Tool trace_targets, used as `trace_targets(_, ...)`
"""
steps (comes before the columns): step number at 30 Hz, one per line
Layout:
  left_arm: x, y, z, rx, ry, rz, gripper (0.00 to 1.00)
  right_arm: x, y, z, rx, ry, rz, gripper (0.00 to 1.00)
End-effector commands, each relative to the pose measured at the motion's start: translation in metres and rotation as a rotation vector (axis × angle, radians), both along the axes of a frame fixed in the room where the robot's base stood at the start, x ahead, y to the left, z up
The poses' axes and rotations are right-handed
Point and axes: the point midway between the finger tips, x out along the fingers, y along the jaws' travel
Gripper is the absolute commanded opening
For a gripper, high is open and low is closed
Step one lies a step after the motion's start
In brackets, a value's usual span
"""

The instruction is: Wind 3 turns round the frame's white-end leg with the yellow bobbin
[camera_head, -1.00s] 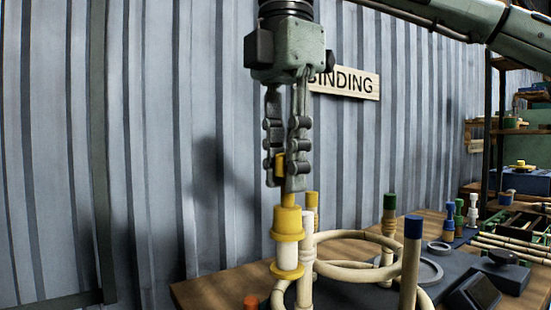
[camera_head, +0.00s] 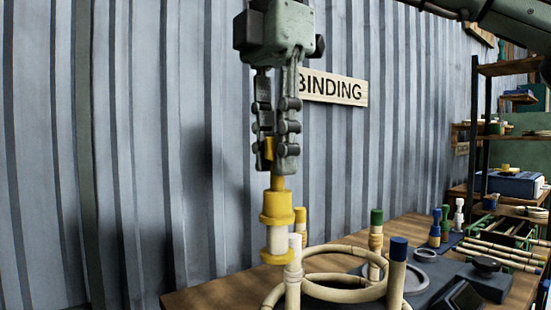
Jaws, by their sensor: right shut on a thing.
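My right gripper (camera_head: 277,165) hangs pointing down and is shut on the stem of the yellow bobbin (camera_head: 277,207). The bobbin is upright, with yellow ends and a pale middle. The rattan frame (camera_head: 345,250) has pale rings and upright legs with coloured ends. Its white-end leg (camera_head: 293,285) stands just right of the bobbin's lower flange and partly overlaps it in the picture; I cannot tell whether they touch. Any strand or turns on the leg cannot be made out. The leg's foot is below the picture edge. My left gripper is not in view.
The frame's yellow-end (camera_head: 300,217), green-end (camera_head: 376,218) and blue-end (camera_head: 397,248) legs stand close by. A corrugated wall with a sign (camera_head: 333,88) stands behind the wooden table (camera_head: 205,293).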

Motion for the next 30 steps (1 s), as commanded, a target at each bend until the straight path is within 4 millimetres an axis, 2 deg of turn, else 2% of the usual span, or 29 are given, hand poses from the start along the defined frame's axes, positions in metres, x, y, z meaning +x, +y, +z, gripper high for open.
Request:
trace_targets(1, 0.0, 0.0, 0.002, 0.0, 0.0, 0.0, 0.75, 0.0, 0.0, 0.007, 0.0, -0.002, -0.001, 0.0)
trace_targets(16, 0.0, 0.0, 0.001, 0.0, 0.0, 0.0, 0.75, 0.0, 0.0, 0.053, -0.003, -0.002, -0.002, 0.0)
trace_targets(30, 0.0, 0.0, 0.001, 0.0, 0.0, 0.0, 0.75, 0.0, 0.0, 0.058, 0.002, -0.001, 0.0, 0.0)
